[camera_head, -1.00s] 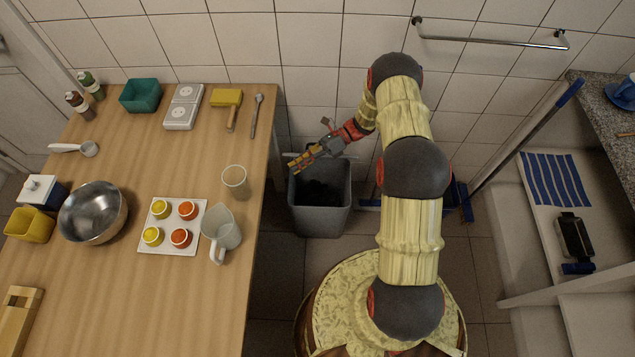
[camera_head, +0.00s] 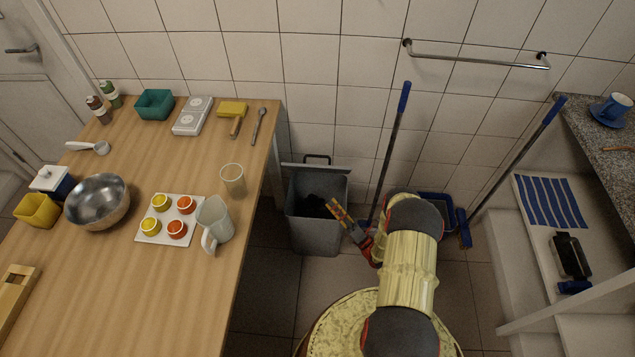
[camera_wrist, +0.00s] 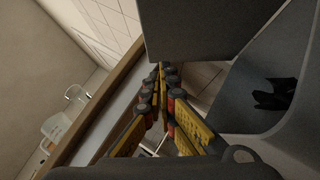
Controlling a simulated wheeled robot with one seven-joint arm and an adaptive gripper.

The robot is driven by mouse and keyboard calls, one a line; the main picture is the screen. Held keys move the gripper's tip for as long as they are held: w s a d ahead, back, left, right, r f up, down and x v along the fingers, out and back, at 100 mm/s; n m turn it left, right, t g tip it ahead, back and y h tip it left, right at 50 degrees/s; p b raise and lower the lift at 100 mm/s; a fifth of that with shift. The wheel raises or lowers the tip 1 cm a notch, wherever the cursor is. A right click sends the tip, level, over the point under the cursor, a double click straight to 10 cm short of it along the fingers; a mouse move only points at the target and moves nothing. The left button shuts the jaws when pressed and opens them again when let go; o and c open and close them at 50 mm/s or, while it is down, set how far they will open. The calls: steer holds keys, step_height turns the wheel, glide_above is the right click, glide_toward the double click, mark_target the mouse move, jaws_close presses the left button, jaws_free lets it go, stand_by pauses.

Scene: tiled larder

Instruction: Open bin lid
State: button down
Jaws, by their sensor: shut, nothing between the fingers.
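The grey bin (camera_head: 316,237) stands on the floor between the wooden table and the wall. Its lid (camera_head: 312,167) is raised and stands about upright at the back rim, seen nearly edge-on, with a dark handle (camera_head: 317,158) above it. The open mouth shows a dark bag or dark contents inside. My gripper (camera_head: 334,205) is shut and empty, at the bin's right front edge in the head view. In the wrist view my closed fingers (camera_wrist: 160,78) lie left of the bin's opening (camera_wrist: 258,88), with a grey panel, likely the lid (camera_wrist: 200,28), above.
The wooden table (camera_head: 150,285) with bowl, cups and jug borders the bin on the left. A blue-handled pole (camera_head: 391,140) leans on the wall right of the bin, near a blue dustpan or bucket (camera_head: 436,206). A rail (camera_head: 475,58) is on the wall.

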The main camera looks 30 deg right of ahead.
steer(key=w+r+b, duration=0.4)
steer(key=w+r, duration=0.2)
steer(key=w, duration=0.4)
steer(key=shift+w+a+b, duration=0.3)
steer(key=shift+w, duration=0.1)
steer(key=shift+d, duration=0.1)
